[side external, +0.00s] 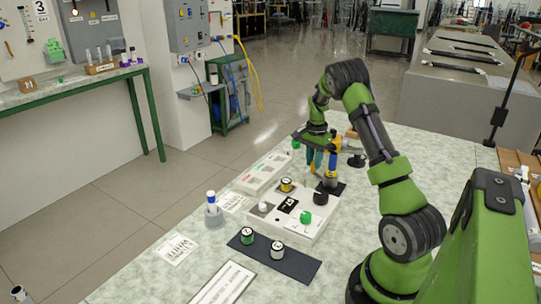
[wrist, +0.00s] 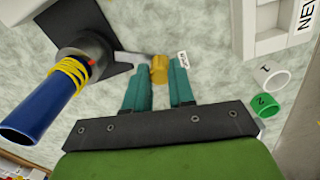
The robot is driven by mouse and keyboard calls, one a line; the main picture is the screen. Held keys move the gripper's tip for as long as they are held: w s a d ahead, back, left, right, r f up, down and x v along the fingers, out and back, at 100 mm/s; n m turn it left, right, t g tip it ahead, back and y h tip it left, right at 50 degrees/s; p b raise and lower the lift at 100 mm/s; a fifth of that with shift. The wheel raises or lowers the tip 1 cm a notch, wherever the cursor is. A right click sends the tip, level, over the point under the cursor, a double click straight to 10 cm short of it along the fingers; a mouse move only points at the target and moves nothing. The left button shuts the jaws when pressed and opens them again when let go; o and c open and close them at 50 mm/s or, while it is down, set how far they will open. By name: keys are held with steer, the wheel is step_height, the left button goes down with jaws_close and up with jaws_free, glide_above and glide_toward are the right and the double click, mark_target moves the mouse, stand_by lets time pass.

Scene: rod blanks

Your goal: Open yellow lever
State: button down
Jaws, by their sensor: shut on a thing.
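The yellow lever's short gold-yellow end (wrist: 159,69) lies between the teal fingertips of my gripper (wrist: 157,76) in the wrist view. A thin grey bar runs from it toward a grey round fitting (wrist: 88,52) on a dark plate. A blue cylinder (wrist: 38,105) with yellow rings rises from that fitting. In the side view my gripper (side external: 315,159) is low, just left of the blue and yellow post (side external: 332,168). My gripper is shut on the lever's end. The lever is mostly hidden in the side view.
A white tray (side external: 322,232) with knobs and a black-and-white label stands in front of the post. A black mat (side external: 301,268) holds two numbered cylinders.

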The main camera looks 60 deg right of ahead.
steer(key=c, duration=0.9)
jaws_free()
steer(key=shift+c, duration=0.2)
steer(key=shift+r, duration=0.1)
step_height(320, 180, up, 17)
